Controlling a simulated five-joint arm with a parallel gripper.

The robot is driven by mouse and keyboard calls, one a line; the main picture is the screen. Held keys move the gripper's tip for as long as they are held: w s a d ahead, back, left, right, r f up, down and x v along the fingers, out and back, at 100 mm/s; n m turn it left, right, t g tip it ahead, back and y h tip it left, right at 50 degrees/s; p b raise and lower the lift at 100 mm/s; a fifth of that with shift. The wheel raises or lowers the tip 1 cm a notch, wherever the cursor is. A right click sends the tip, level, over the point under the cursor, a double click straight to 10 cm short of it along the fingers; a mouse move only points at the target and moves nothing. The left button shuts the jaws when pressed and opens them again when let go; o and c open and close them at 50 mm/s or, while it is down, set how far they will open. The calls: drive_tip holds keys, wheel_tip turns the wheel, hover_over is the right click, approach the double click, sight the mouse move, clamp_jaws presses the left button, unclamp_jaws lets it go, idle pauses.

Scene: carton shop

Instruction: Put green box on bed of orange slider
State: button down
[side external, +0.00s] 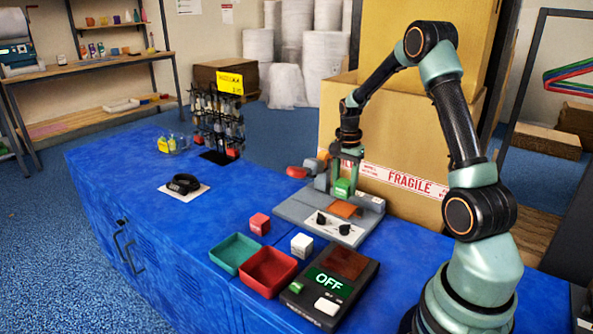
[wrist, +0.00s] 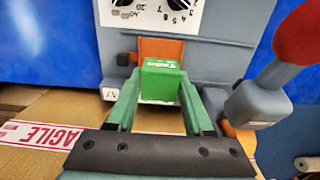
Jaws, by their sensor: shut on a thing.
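The green box (side external: 342,188) is held between the green fingers of my gripper (side external: 343,179), over the grey machine (side external: 298,205). In the wrist view the green box (wrist: 160,82) sits between the two fingers of my gripper (wrist: 158,95), with lettering along its edge. The orange slider (side external: 346,209) lies on the machine, just beside and below the box in the side view. In the wrist view the orange slider (wrist: 160,48) shows behind the box, which partly covers it. I cannot tell whether the box touches the slider.
The machine has a white panel (side external: 328,227) with black knobs and a red-ended lever (wrist: 270,85) close to my gripper at right. A carton (side external: 400,160) stands behind. A red cube (side external: 259,223), white cube (side external: 302,245), green tray (side external: 228,262), red tray (side external: 250,286) and OFF device (side external: 355,298) are in front.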

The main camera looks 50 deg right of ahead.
sight(343, 197)
drive_tip(key=shift+f, duration=2.2)
drive_tip(key=shift+f, duration=0.1)
drive_tip(key=shift+c, duration=1.4)
unclamp_jaws()
